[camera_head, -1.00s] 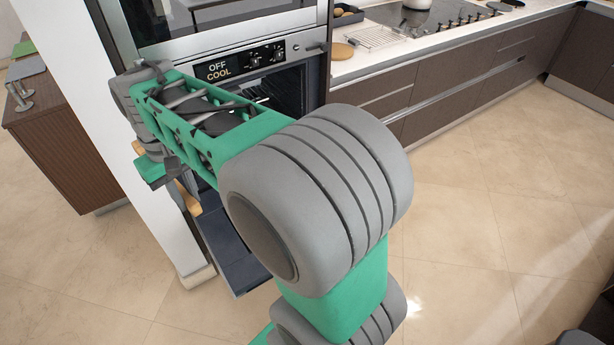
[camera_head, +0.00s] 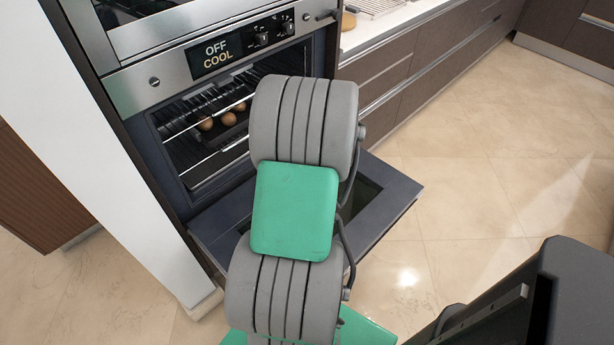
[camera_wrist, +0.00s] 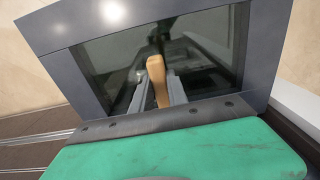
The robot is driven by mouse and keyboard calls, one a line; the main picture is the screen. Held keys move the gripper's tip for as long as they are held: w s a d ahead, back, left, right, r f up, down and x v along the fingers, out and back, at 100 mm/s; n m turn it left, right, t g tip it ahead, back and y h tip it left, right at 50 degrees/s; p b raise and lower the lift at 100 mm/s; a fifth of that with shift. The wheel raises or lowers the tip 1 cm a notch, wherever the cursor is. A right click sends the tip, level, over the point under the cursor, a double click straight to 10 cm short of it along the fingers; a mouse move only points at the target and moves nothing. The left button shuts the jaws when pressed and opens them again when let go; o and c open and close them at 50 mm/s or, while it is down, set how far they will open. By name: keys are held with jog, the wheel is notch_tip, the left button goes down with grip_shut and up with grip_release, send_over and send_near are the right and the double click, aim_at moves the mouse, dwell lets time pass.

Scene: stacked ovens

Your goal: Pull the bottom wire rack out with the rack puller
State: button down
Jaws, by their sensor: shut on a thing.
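My gripper (camera_wrist: 160,92) is shut on the wooden handle of the rack puller (camera_wrist: 157,72) in the wrist view, above the open oven door. The puller's far end cannot be made out. In the head view my arm hides the gripper and puller. The lower oven (camera_head: 160,80) is open, its door (camera_head: 385,195) folded down flat. Wire racks show inside, with a dark tray of several brown round items (camera_head: 228,118). The bottom wire rack (camera_head: 212,163) seems to be the lower bright bar; its right part is hidden behind my arm.
The oven display (camera_head: 217,53) reads OFF COOL. The oven door (camera_wrist: 255,45) fills much of the wrist view below my gripper. A white panel (camera_head: 90,150) stands left of the oven. Drawers and a counter (camera_head: 390,30) run to the right.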

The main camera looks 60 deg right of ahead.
jog(key=shift+s, duration=0.2)
jog(key=w+d, duration=0.1)
jog(key=w, duration=0.3)
jog(key=w+d, duration=0.1)
jog(key=w, duration=0.4)
jog(key=w+d, duration=0.1)
jog(key=w, duration=0.3)
jog(key=shift+w+f+b, duration=0.2)
jog(key=shift+b, duration=0.1)
jog(key=shift+f+b, duration=0.4)
jog(key=shift+f, duration=0.7)
jog(key=s+a+p, duration=0.3)
jog(key=s, duration=1.2)
jog(key=s+a+p, duration=0.3)
jog(key=s, duration=1.2)
jog(key=shift+a, duration=0.4)
jog(key=shift+f, duration=0.1)
